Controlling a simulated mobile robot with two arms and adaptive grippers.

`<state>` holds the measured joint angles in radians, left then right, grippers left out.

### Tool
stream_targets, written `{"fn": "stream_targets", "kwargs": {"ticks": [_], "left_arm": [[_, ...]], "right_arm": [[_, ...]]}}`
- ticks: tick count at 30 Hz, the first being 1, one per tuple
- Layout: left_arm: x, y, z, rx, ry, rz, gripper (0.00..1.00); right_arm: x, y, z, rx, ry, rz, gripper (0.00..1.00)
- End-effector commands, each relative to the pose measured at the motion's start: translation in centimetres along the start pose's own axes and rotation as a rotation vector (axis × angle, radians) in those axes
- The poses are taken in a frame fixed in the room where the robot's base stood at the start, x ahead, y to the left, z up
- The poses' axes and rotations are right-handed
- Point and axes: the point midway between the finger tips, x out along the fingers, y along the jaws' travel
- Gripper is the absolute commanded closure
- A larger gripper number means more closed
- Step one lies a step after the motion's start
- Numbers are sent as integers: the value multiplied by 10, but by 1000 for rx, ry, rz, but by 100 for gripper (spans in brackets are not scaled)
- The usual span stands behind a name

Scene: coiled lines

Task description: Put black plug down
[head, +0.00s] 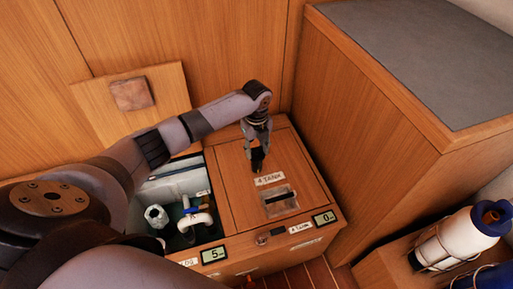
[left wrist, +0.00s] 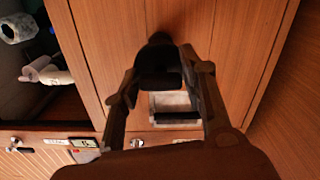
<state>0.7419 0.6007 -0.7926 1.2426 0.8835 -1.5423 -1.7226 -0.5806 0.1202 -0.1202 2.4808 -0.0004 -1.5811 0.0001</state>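My left gripper (head: 258,148) points down over the closed wooden tank lid (head: 237,190), behind its "4 TANK" label. It is closed around the black plug (head: 258,161), a small dark piece at its fingertips. In the left wrist view the black plug (left wrist: 160,62) sits between the two fingers of the left gripper (left wrist: 160,75), with the lid's wood behind it. I cannot tell whether the plug touches the lid. My right gripper is in neither view.
An open compartment (head: 165,190) with white pipes and a valve lies left of the lid. A loose panel (head: 150,112) leans on the back wall. A grey-topped cabinet (head: 400,60) stands to the right. Racked bottles (head: 455,238) are at lower right. The lid has a recessed handle (head: 281,202).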

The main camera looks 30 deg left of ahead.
Motion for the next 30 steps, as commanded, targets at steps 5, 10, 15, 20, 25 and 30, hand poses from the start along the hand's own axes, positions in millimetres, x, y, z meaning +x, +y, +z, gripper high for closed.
{"fn": "stream_targets", "kwargs": {"ticks": [5,10,15,20,25,30], "left_arm": [[0,0,0,0,0,0,48],[0,0,0,0,0,0,48],[-3,0,0,0,0,-1,48],[-26,-1,0,1,0,-3,48],[-61,-1,1,0,-2,-2,48],[-94,-1,0,1,0,-3,48]], "right_arm": [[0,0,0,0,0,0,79],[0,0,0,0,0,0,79],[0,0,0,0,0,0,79],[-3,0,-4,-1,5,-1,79],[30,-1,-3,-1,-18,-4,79],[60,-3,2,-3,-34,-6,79]]}}
